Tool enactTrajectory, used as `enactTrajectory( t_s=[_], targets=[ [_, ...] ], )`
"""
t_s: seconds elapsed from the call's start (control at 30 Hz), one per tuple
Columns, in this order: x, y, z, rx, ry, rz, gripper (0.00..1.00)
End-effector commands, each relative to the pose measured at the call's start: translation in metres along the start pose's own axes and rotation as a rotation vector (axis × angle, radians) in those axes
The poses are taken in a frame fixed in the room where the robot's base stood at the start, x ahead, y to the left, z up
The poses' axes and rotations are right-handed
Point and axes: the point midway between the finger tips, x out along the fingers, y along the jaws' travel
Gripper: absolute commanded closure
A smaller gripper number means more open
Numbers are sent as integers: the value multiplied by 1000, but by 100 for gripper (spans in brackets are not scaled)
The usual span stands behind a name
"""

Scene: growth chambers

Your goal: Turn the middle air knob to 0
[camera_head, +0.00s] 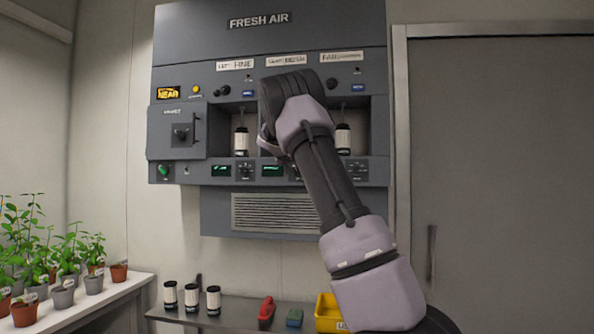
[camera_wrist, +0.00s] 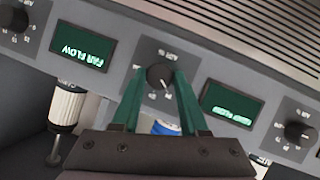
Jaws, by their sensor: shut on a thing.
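The middle air knob (camera_wrist: 159,75) is a small black knob with a pale pointer line, on the panel between two green-lit displays in the wrist view. My gripper (camera_wrist: 160,82) has its two green fingers on either side of this knob and is shut on it. The wrist view shows the panel upside down. The pointer line slants to the lower right there; the scale marks around it are too small to read surely. In the head view my arm hides the middle knob and the fingertips.
Other knobs stand on both sides in the wrist view, one at the left (camera_wrist: 14,18) and one at the right (camera_wrist: 299,131). The far flow display (camera_wrist: 83,50) is beside the middle knob. White canisters (camera_head: 241,140) sit in the bays above the panel. A shelf with a yellow bin (camera_head: 328,312) is below.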

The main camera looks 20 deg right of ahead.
Motion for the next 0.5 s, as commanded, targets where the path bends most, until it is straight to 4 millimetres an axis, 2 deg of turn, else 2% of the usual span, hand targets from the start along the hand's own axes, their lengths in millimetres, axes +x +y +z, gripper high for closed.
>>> enactTrajectory(
  t_s=[0.5],
  targets=[
    [1, -5, 4, -412, 22, 212, 100]
  ],
)
